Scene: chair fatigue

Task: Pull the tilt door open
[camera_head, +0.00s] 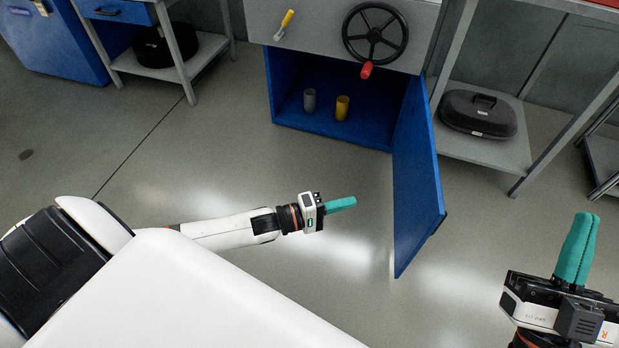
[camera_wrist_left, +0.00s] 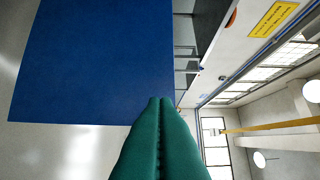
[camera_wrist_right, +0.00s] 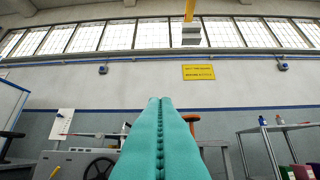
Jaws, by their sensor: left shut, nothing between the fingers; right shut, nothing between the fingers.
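The blue door (camera_head: 418,175) of the cabinet under the grey machine stands open, swung out toward me on the right side of the opening. The blue cabinet interior (camera_head: 365,95) is exposed. My left gripper (camera_head: 345,204) is shut and empty, to the left of the door panel and pointing toward it, apparently apart from it. In the left wrist view a blue panel (camera_wrist_left: 95,60), seemingly the door, fills the upper left beyond the shut fingers (camera_wrist_left: 160,115). My right gripper (camera_head: 578,245) is shut and empty at the lower right, clear of the door; its fingers also show in the right wrist view (camera_wrist_right: 160,120).
A grey cylinder (camera_head: 310,101) and a yellow cylinder (camera_head: 342,107) stand inside the cabinet. Above are a black handwheel (camera_head: 375,33) with a red handle and a yellow-handled lever (camera_head: 284,24). A shelf with a black case (camera_head: 478,114) stands right. Floor left of the door is clear.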

